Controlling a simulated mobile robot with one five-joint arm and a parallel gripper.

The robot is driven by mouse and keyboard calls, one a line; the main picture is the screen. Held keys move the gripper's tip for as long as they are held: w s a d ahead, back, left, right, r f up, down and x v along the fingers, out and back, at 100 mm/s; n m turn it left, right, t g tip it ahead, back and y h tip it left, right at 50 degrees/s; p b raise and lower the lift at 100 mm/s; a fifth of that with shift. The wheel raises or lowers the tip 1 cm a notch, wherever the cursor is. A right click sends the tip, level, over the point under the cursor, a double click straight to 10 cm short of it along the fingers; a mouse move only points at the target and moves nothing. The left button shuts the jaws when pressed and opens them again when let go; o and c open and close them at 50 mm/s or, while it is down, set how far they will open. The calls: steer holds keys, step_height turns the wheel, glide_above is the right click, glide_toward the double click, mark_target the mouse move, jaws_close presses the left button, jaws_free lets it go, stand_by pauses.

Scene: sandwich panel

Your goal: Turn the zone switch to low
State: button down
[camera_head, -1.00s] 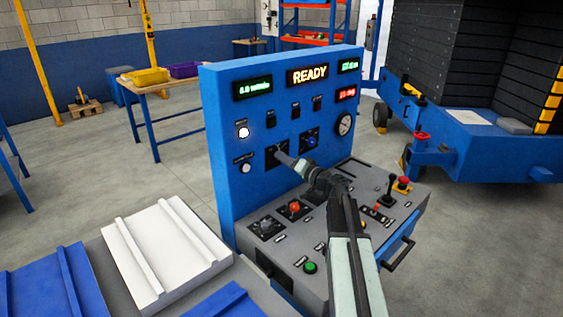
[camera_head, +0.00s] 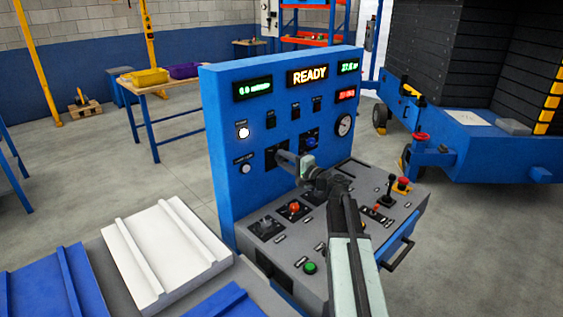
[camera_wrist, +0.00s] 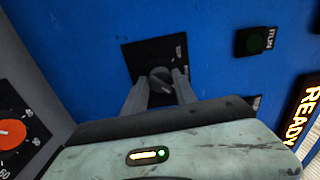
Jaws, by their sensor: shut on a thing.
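The zone switch (camera_wrist: 160,78) is a dark rotary knob on a black square plate on the blue upright panel. In the wrist view it sits between the two fingers of my gripper (camera_wrist: 161,84), which is shut on it. The plate's small labels are too small to read. In the head view my gripper (camera_head: 284,158) reaches the panel at the black plate (camera_head: 270,155) and hides the knob.
A blue knob (camera_head: 311,143) sits to the right of the plate, and a white lit button (camera_head: 243,132) to its left.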

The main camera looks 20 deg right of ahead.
steer(key=shift+d+m, duration=0.15)
steer(key=shift+m, duration=0.15)
steer(key=c, duration=1)
jaws_free()
steer(key=shift+s, duration=0.1)
steer(key=v, duration=0.7)
steer(key=shift+s+d, duration=0.15)
steer(key=shift+s, duration=0.2)
